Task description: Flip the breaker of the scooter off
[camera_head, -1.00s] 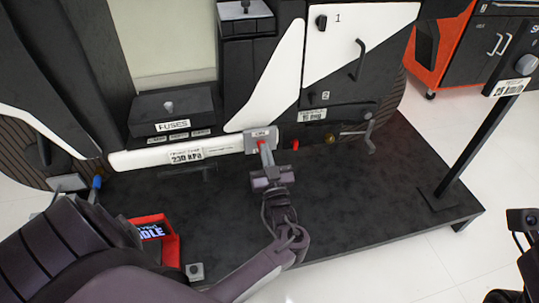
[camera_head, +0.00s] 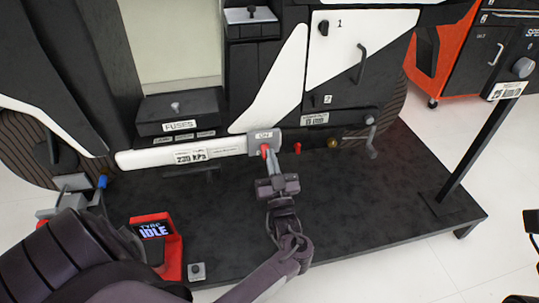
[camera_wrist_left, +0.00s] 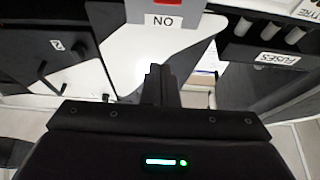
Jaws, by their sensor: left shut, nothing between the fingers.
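The scooter's breaker is a grey box (camera_head: 264,137) at the right end of the white sill, with a red lever (camera_head: 265,150) below its label. The label reads ON in the head view; it shows upside down in the left wrist view, with part of the red lever (camera_wrist_left: 166,2) at the top edge. My left gripper (camera_head: 270,163) is shut and empty. Its fingertips are at the red lever, just below the box; I cannot tell whether they touch it. The closed fingers (camera_wrist_left: 160,82) show in the wrist view. My right gripper is not clearly visible.
A FUSES box (camera_head: 179,108) stands left of the breaker. A red knob (camera_head: 297,147) and a brass knob (camera_head: 333,143) are to its right. A red-framed display (camera_head: 153,230) reading TYRE IDLE stands near my left arm. A black post (camera_head: 475,140) rises at the right.

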